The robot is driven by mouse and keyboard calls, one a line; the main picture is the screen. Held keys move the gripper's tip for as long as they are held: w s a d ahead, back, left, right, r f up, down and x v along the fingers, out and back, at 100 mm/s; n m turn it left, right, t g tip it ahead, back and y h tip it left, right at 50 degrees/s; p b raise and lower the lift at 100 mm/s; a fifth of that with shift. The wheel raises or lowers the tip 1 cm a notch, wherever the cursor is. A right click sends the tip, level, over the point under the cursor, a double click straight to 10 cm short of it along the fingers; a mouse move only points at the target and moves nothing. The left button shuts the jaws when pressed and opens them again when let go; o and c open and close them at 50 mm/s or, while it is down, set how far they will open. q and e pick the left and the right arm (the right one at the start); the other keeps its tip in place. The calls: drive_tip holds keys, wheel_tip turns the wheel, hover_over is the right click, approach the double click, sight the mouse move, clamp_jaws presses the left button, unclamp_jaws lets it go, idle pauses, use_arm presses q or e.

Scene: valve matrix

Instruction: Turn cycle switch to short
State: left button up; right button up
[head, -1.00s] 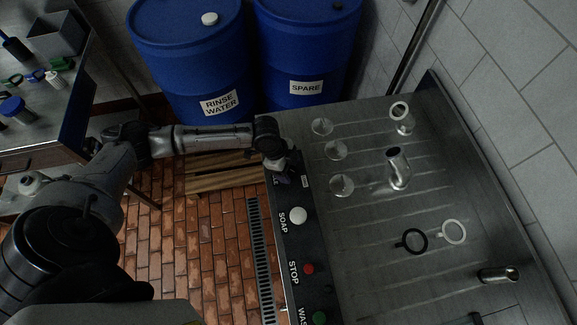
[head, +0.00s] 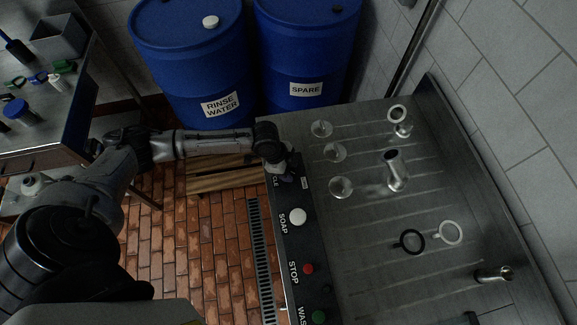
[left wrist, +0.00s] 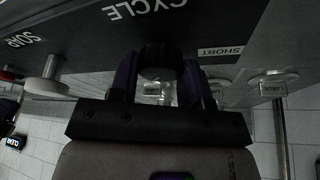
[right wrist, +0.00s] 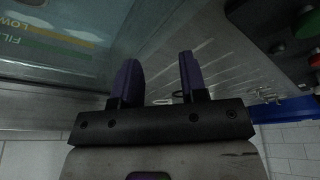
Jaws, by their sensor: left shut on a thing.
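The cycle switch (left wrist: 160,62) is a dark round knob under the CYCLE lettering (left wrist: 145,9) in the left wrist view. My left gripper (left wrist: 158,85) is shut on it, one purple finger on each side. A SHORT label (left wrist: 221,51) is on the panel to the right of the knob. In the head view my left gripper (head: 284,172) is at the far end of the control panel (head: 287,247) and mostly hides the switch. I cannot tell where the switch points. My right gripper (right wrist: 160,80) is open and empty in the right wrist view.
The panel also carries a white SOAP knob (head: 298,217), a red STOP button (head: 308,269) and a green button (head: 319,317). Glassware and rings stand on the metal draining table (head: 370,225). Blue drums (head: 190,75) are behind.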

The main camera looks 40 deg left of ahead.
use_arm(q)
drive_tip(key=n+y+p, duration=0.1)
drive_tip(key=n+p, duration=0.3)
drive_tip(key=p, duration=0.1)
drive_tip(key=n+t+y+p, duration=0.1)
drive_tip(key=n+p, duration=0.2)
drive_tip(key=p, duration=0.3)
drive_tip(key=n+t+y+p, duration=0.1)
drive_tip(key=n+p, duration=0.3)
drive_tip(key=p, duration=0.1)
drive_tip(key=shift+s+d+r+n+y, duration=0.15)
drive_tip(key=shift+d+r+n+y, duration=0.15)
drive_tip(key=n+y+p, duration=0.1)
drive_tip(key=n+p, duration=0.2)
drive_tip(key=shift+f+n, duration=0.15)
drive_tip(key=shift+n, duration=0.25)
drive_tip(key=shift+n+y+p, duration=0.35)
drive_tip(key=shift+n+y, duration=0.15)
drive_tip(key=shift+n, duration=0.1)
drive_tip(key=shift+f, duration=0.1)
drive_tip(key=shift+n, duration=0.3)
drive_tip(key=o, duration=0.9)
drive_tip(key=shift+a, duration=0.1)
